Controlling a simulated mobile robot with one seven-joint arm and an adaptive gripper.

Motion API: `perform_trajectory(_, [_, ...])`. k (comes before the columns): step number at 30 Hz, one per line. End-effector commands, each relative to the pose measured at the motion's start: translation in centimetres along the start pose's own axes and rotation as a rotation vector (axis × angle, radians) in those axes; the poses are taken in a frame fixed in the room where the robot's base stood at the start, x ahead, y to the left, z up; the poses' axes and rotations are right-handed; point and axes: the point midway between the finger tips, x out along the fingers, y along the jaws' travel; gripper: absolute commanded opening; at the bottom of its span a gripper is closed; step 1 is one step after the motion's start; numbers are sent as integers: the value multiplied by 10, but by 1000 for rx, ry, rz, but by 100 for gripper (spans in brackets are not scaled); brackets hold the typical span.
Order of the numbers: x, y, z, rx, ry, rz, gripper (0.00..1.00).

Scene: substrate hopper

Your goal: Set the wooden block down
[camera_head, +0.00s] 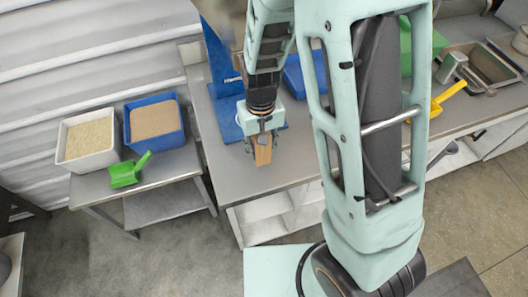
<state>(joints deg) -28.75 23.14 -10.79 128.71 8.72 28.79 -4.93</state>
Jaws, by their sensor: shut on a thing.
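The wooden block (263,154) is a small light-brown piece below the end of my arm, over the front part of the grey counter (228,172). My gripper (262,138) points down and is shut on the block's upper part. The lower part of the block shows under the fingers. I cannot tell whether its bottom touches the counter top. The fingers are small and partly hidden in this view.
A blue stand (220,65) rises behind my gripper. At left, a low table (172,172) holds a white bin (62,160), a blue bin (128,143) and a green scoop (124,178). A yellow scoop (449,93) and metal basin (485,88) are at right. Counter left of the block is clear.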

Motion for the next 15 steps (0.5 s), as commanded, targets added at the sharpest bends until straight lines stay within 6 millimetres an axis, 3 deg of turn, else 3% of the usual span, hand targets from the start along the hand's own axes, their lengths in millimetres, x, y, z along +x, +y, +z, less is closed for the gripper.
perform_trajectory(8, [13,8,-6,1,0,0,4])
perform_trajectory(15, [44,12,-9,0,0,0,4])
